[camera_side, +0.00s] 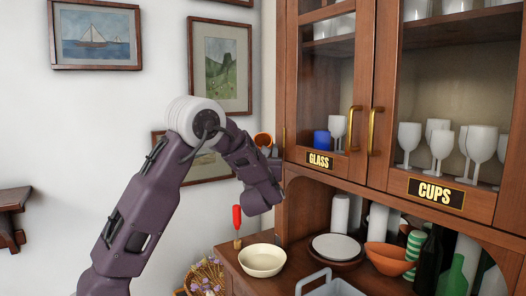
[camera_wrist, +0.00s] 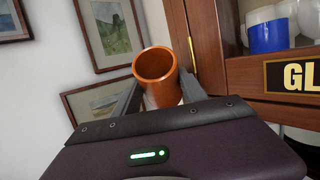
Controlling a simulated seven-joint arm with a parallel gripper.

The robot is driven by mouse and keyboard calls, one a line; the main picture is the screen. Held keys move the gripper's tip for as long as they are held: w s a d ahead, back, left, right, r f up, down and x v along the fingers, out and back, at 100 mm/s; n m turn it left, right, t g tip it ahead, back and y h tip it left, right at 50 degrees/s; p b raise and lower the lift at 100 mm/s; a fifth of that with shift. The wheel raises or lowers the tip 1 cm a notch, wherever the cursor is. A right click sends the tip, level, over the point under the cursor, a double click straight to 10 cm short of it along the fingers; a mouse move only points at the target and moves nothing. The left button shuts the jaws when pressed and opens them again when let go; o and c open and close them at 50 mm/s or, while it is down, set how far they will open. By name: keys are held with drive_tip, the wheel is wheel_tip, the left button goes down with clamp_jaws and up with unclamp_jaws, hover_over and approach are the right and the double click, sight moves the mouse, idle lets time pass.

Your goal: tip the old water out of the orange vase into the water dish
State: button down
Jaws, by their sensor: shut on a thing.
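The orange vase (camera_wrist: 156,66) is held between the fingers of my gripper (camera_wrist: 158,100) in the wrist view, its open mouth facing the camera. The inside looks orange; I cannot tell whether water is in it. In the side view the vase (camera_side: 262,139) shows partly behind my wrist, in front of the wall and left of the cabinet. My gripper is mostly hidden there by my own arm. A cream bowl (camera_side: 262,261), which looks like the water dish, stands on the counter below the vase. The dish is not visible in the wrist view.
The cabinet's glass doors (camera_side: 340,75) are shut, close to the right of my gripper. A red-handled tool (camera_side: 237,220) stands upright left of the dish. A plate stack (camera_side: 336,247), orange bowl (camera_side: 388,258), grey tray (camera_side: 330,284) and bottles crowd the counter's right. A flower basket (camera_side: 205,277) is lower left.

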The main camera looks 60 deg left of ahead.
drive_tip(key=shift+f+t+y, duration=0.4)
drive_tip(key=shift+f, duration=0.1)
drive_tip(key=shift+a+f+t+y, duration=0.1)
drive_tip(key=shift+f+t+y, duration=0.35)
drive_tip(key=shift+y, duration=0.15)
drive_tip(key=shift+w+f+t+y, duration=0.1)
drive_tip(key=shift+f+t+y, duration=0.15)
drive_tip(key=shift+f+y, duration=0.2)
drive_tip(key=shift+f, duration=0.1)
drive_tip(key=shift+t+y, duration=0.25)
drive_tip(key=shift+t, duration=0.05)
